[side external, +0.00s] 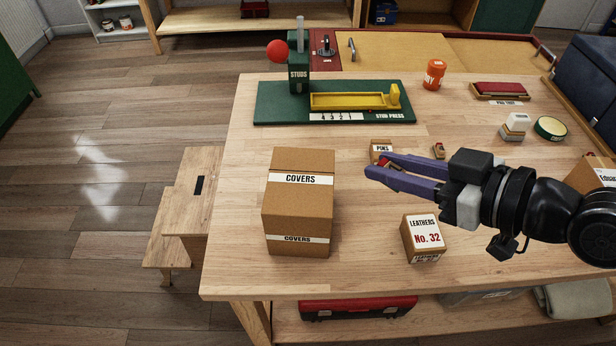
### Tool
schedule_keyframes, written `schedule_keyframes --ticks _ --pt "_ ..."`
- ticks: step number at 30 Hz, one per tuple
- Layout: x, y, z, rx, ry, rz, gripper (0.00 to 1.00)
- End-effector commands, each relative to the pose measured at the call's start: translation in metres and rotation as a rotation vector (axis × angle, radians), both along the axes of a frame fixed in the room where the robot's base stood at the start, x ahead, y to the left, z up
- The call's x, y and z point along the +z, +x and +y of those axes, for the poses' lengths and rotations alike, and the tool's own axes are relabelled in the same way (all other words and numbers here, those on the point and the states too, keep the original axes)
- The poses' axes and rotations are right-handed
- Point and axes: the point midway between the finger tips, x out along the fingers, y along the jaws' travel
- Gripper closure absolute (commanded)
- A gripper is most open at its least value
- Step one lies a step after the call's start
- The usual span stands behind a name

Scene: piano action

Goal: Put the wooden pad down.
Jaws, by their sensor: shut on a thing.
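My gripper (375,164) reaches in from the right, its purple fingers pointing left over the middle of the workbench. It is shut on the wooden pad (389,163), of which only a small reddish part shows between the fingers. The rest of the pad is hidden by the fingers. From this view I cannot tell how far the pad is above the bench top (354,210).
A COVERS carton (299,212) stands to the left, a LEATHERS box (424,240) in front. A PINS box (382,147) and a small red-topped piece (438,151) are behind. The green stud press (270,110) is at the back. Bare wood lies between carton and LEATHERS box.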

Motion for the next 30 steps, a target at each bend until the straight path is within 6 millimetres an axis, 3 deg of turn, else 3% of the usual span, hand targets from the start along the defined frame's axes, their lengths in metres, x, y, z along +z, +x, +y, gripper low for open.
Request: schedule_keyframes --ticks 11,15,21,30 --pt "-0.039 0.054 0.059 -0.002 -0.003 0.003 1.00" --pt "-0.064 0.068 0.075 -0.002 -0.003 0.003 1.00" --pt "-0.086 0.081 0.089 -0.003 0.000 0.001 1.00" --pt "-0.108 0.086 0.096 -0.002 -0.003 0.002 1.00"
